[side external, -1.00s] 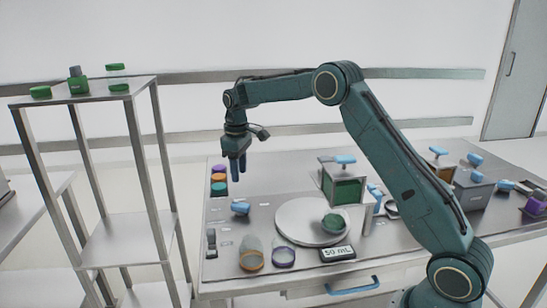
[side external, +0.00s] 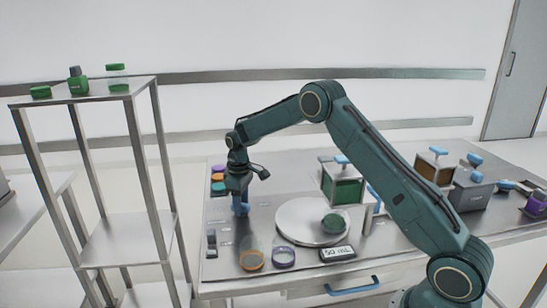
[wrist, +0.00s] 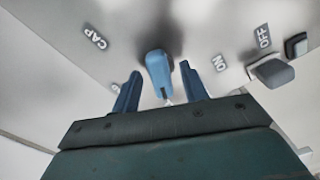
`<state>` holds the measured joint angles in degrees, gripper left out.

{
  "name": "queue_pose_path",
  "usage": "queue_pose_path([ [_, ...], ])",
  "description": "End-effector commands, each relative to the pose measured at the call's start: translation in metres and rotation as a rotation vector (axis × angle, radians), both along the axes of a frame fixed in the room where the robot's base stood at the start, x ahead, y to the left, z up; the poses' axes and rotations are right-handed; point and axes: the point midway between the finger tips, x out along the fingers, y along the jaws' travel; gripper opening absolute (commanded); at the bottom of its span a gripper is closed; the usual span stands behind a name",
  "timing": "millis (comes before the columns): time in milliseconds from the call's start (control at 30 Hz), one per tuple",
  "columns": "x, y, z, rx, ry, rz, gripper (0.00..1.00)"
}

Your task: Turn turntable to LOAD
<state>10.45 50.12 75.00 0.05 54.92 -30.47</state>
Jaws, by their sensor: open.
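The turntable (side external: 292,218) is a pale round disc on the table in the side view, with a green round item (side external: 333,223) on its right part. A small blue handle (wrist: 157,66) stands up from the table left of the disc. My gripper (side external: 240,206) points down over this handle in the side view. In the wrist view my gripper (wrist: 160,72) is open, with one blue finger on each side of the handle and gaps between. I cannot tell how far down the fingers reach around it. No LOAD label is readable.
The wrist view shows CAP, ON and OFF labels and a grey switch (wrist: 271,71). Two ring-topped jars (side external: 251,258) and a "50 mL" display (side external: 338,253) stand at the table's front. Coloured lids (side external: 218,178) lie behind my gripper. A metal shelf (side external: 130,235) stands left.

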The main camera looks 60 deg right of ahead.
Motion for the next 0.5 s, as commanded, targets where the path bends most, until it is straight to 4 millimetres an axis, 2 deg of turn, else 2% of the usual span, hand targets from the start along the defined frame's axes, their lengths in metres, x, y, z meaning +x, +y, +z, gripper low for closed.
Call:
queue_pose_path([
  [233,0.0000,0.0000,-0.0003,0.000,0.000,0.000,0.42],
  [433,0.0001,-0.0001,0.0000,0.000,0.000,0.000,0.02],
  [500,0.0001,-0.0001,0.0001,0.000,-0.001,0.000,0.00],
])
